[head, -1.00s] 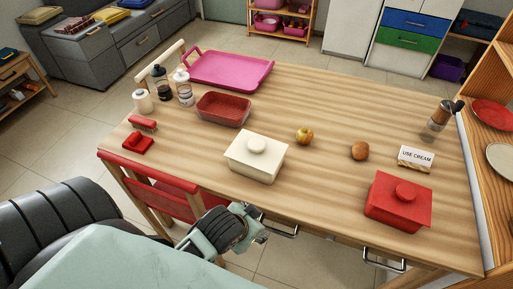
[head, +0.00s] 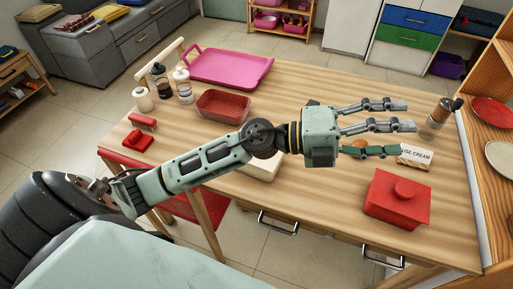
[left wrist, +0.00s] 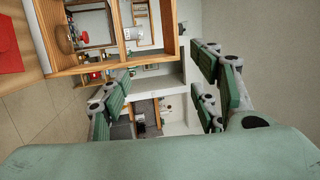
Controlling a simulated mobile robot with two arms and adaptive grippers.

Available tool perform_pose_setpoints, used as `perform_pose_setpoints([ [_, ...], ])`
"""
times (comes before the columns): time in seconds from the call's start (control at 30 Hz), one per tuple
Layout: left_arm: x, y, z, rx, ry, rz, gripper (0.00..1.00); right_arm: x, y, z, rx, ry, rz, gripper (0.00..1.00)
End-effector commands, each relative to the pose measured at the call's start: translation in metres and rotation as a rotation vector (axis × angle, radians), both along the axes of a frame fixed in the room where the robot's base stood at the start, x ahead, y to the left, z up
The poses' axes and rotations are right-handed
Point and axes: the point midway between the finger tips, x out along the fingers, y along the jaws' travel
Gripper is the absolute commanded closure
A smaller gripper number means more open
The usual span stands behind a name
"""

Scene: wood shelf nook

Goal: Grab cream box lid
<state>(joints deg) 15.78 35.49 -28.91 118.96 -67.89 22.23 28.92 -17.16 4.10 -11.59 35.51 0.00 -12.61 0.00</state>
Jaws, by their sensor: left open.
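The cream box (head: 262,167) stands on the wooden table in the head view. My left arm crosses in front of it and hides its lid and most of its body. My left gripper (head: 385,128) is open and empty, fingers pointing right, above the table to the right of the cream box. In the left wrist view the open fingers (left wrist: 160,95) frame a shelf and the room beyond. My right gripper is not in view.
A red lidded box (head: 397,199) stands at the table's front right. A "USE CREAM" sign (head: 416,156) stands behind it, near the left fingertips. A red open dish (head: 223,107) and a pink tray (head: 230,68) lie further back. A wooden shelf (head: 488,165) borders the right.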

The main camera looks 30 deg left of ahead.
Motion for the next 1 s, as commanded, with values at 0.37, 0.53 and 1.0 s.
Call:
perform_pose_setpoints([
  [0.37, 0.012, 0.13, -0.166, 1.161, 0.102, -0.265, 0.43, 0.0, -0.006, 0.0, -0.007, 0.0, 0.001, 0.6],
  [0.53, 0.022, 0.246, -0.178, 1.529, 0.313, -0.183, 0.43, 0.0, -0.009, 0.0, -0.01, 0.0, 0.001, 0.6],
  [1.0, 0.021, 0.319, -0.194, 1.723, 0.487, -0.101, 0.43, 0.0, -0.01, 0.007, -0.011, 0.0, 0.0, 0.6],
])
